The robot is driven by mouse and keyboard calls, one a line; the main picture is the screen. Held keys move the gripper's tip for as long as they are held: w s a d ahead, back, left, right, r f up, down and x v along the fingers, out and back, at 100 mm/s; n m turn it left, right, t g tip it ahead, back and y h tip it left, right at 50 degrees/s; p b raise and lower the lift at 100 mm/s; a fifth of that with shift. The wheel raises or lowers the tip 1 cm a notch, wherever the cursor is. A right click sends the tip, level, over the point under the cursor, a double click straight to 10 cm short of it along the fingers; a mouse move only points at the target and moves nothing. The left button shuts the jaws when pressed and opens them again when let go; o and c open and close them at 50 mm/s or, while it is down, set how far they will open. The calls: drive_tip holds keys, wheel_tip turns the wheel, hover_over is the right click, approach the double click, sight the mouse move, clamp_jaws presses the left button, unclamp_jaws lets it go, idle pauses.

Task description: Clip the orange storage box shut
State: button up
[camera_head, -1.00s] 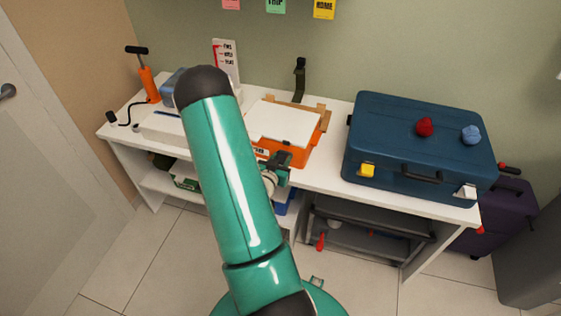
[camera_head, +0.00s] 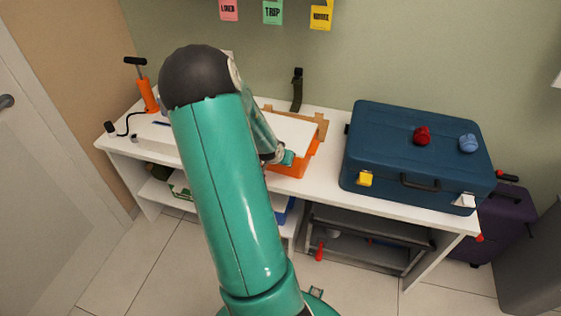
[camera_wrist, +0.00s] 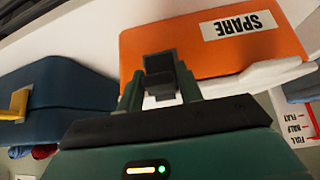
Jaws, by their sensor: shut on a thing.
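The orange storage box (camera_head: 291,171) stands on the white bench with a white lid (camera_head: 290,131) on top. In the wrist view its orange front (camera_wrist: 205,55) with a SPARE label appears upside down, with the white lid edge (camera_wrist: 262,76) below. A dark clip (camera_wrist: 159,66) sits at the front of the box. My gripper (camera_wrist: 160,92) is at this front edge, its green fingers shut on the dark clip. My arm hides the left part of the box in the head view. I cannot tell whether the clip is latched.
A blue suitcase (camera_head: 410,150) with a yellow latch (camera_head: 365,179) stands close on the right of the box. An orange pump (camera_head: 149,95) is at the bench's left end. A dark strap (camera_head: 297,90) hangs on the wall behind.

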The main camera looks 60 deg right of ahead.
drive_tip(key=shift+d, duration=0.1)
idle(0.4)
drive_tip(key=o, duration=0.9)
drive_tip(key=shift+r, duration=0.1)
drive_tip(key=shift+v, duration=6.85)
drive_tip(key=shift+d+r, duration=0.1)
